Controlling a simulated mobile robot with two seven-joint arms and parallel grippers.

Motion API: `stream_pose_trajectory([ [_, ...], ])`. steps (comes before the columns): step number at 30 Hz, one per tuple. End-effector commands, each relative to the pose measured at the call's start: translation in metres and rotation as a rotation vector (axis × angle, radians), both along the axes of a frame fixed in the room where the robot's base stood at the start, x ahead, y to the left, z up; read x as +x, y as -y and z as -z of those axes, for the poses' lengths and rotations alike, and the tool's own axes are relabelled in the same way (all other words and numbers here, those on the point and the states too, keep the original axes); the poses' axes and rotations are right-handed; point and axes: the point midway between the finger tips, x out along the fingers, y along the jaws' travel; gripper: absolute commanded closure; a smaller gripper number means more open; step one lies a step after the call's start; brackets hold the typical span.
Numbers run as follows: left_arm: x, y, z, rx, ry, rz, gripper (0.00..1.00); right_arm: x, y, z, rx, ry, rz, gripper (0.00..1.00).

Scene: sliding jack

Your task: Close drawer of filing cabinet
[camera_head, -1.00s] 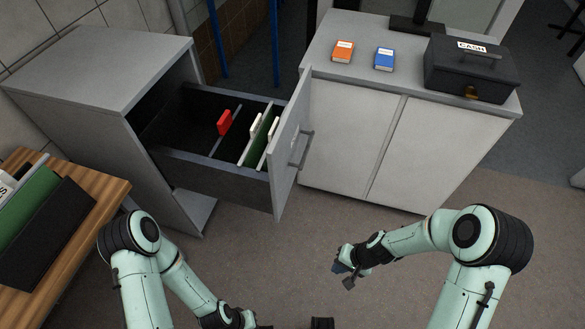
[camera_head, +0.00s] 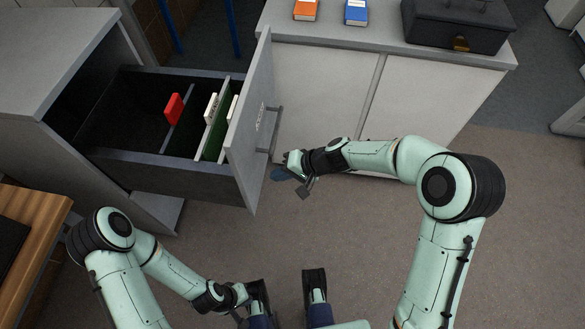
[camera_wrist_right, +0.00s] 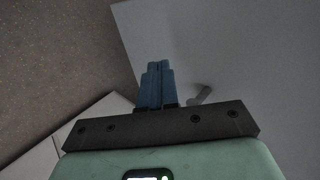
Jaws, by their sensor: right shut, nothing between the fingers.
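The grey filing cabinet (camera_head: 50,50) stands at the left with its drawer (camera_head: 165,170) pulled far out. The drawer front (camera_head: 250,130) is a light grey panel with a bar handle (camera_head: 268,130). Inside the drawer are upright dividers, a green folder and a red tab. My right gripper (camera_head: 280,174) is shut and empty, just right of the drawer front and below its handle. In the right wrist view its blue fingers (camera_wrist_right: 155,85) are together in front of the pale panel (camera_wrist_right: 240,60). My left gripper (camera_head: 250,300) is low near the bottom, its fingers unclear.
A white cabinet (camera_head: 320,90) stands behind, bearing an orange book (camera_head: 306,9), a blue book (camera_head: 356,12) and a black cash box (camera_head: 455,25). A wooden table (camera_head: 40,220) is at the lower left. The floor before the drawer is open.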

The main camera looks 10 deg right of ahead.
Motion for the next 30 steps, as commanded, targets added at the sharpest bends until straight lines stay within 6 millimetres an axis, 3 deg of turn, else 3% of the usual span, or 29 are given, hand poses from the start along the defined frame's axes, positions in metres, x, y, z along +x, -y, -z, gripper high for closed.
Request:
stream_pose_trajectory([
  [2,0.002,0.000,0.003,0.002,0.005,-0.002,1.00,0.003,-0.012,0.013,0.001,-0.003,-0.002,1.00],
  [9,-0.001,0.000,-0.002,-0.001,-0.001,0.002,1.00,0.013,-0.041,0.008,-0.001,0.000,-0.001,1.00],
  [30,-0.001,0.000,-0.003,-0.001,-0.005,0.002,1.00,0.017,-0.054,0.008,-0.001,0.001,0.000,1.00],
])
